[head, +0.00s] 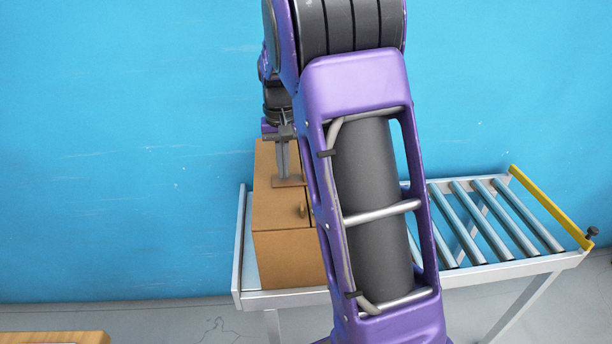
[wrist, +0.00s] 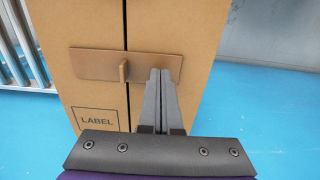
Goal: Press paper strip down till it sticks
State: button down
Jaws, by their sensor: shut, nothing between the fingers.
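A closed brown cardboard box (head: 283,258) stands on the left part of a roller table. In the wrist view, a dark seam splits the box top (wrist: 85,25), and a brown paper strip (wrist: 90,63) lies across it. A small tab (wrist: 123,71) stands up from the strip near the seam. My gripper (wrist: 160,73) is shut and empty, its tips over the strip to the right of the tab. In the head view, my gripper (head: 284,178) points down at the strip (head: 290,183). I cannot tell whether the tips touch it. My arm hides part of the box.
The roller table (head: 488,222) has bare rollers to the right of the box and a yellow end bar (head: 550,205). A blue wall (head: 120,130) stands behind. A wooden surface (head: 55,338) shows at the lower left. A printed label mark (wrist: 97,119) is on the box.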

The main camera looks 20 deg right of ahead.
jog(key=shift+r+p, duration=1.9)
jog(key=shift+r, duration=0.6)
